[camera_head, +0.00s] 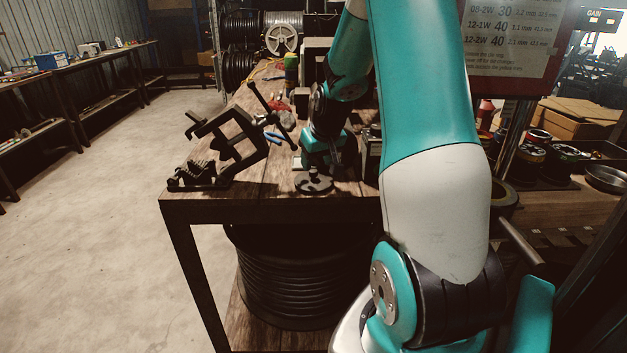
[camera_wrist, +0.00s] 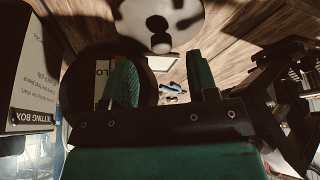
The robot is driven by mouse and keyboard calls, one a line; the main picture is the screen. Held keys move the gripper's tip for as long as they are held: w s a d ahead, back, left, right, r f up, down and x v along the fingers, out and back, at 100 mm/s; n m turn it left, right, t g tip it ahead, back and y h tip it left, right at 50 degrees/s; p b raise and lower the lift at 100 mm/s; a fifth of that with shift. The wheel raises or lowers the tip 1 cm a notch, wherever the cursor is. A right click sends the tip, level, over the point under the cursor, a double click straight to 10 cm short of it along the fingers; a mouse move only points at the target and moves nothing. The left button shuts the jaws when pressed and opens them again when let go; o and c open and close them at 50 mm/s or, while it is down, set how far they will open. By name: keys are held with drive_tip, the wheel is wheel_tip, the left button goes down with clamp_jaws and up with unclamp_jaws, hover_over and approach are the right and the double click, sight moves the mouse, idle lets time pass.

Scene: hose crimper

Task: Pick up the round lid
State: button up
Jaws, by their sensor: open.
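The round lid (camera_head: 314,184) is a dark disc with a small knob. It lies flat on the wooden bench near the front edge. In the wrist view it shows as a grey disc (camera_wrist: 180,14) at the top, cut off by the frame. My gripper (camera_head: 326,163) points down just behind the lid in the head view, partly hidden by my arm. In the wrist view my gripper's two green fingers (camera_wrist: 163,80) are apart with nothing held between them. The lid is outside the gap between them.
A black clamp-like crimper (camera_head: 228,145) stands left of the lid; black metalwork also shows at right in the wrist view (camera_wrist: 285,85). A blue-handled tool (camera_head: 274,135) lies behind. A labelled box (camera_wrist: 32,70) stands close at left in the wrist view.

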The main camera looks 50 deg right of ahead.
sight(314, 170)
drive_tip(key=x, duration=0.4)
drive_tip(key=shift+a+p, duration=0.15)
drive_tip(key=shift+p, duration=0.2)
drive_tip(key=c, duration=0.9)
drive_tip(key=shift+w+a+r+b, duration=0.15)
drive_tip(key=shift+a+r+b, duration=0.1)
drive_tip(key=shift+a+b, duration=0.15)
wheel_tip(314, 170, up, 6)
drive_tip(key=b, duration=0.1)
drive_tip(key=w+a+r, duration=0.1)
drive_tip(key=a, duration=0.5)
drive_tip(key=w+a+r, duration=0.1)
drive_tip(key=a, duration=0.5)
drive_tip(key=w+a+r+b, duration=0.1)
drive_tip(key=a, duration=0.6)
drive_tip(key=shift+w+r, duration=0.15)
drive_tip(key=shift+r, duration=0.05)
